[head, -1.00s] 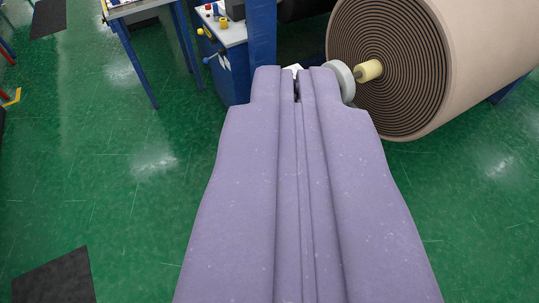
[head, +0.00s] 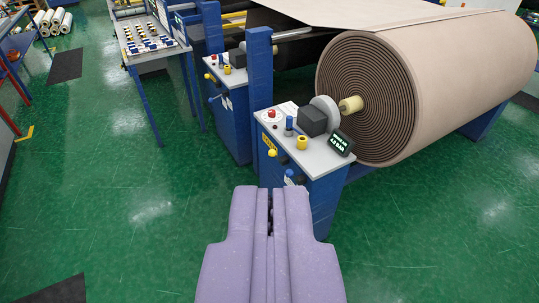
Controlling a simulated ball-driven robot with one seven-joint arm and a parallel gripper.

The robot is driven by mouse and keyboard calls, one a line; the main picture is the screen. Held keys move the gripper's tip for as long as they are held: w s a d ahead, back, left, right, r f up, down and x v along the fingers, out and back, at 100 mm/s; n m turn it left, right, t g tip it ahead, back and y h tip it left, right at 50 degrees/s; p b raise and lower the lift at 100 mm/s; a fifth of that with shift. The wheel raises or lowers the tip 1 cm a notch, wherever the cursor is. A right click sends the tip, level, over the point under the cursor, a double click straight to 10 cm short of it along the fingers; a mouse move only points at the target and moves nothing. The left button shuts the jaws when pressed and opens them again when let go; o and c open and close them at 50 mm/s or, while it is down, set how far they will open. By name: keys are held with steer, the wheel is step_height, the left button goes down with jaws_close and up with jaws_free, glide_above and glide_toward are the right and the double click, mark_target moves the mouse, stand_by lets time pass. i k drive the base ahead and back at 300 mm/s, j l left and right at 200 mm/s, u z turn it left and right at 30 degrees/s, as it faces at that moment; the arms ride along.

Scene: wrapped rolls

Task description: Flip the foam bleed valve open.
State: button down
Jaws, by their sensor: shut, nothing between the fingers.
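My gripper (head: 270,191), lilac with two close-set fingers, points away from me and is shut with nothing in it. Its tips lie just in front of the near blue cabinet (head: 322,205) in the picture and cover part of its lower front. A yellow ball-ended lever (head: 272,153) sticks out from that cabinet's front, up from the tips. A blue-ended handle with a white part (head: 289,176) shows just above the tips, partly hidden. I cannot tell which of these is the foam bleed valve, or its position.
The cabinet's pale top carries a red button (head: 271,114), a blue knob (head: 289,125), a yellow knob (head: 302,142) and a lit display (head: 341,143). A large wrapped roll (head: 400,95) is behind right. A similar cabinet (head: 229,115) and a control desk (head: 152,42) stand left.

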mark_target(272, 153)
steer(key=i, duration=0.75)
steer(key=i+z, duration=0.1)
steer(key=i, duration=0.7)
steer(key=i+j, duration=0.15)
steer(key=i, duration=0.6)
steer(key=i+z, duration=0.1)
steer(key=i, duration=0.7)
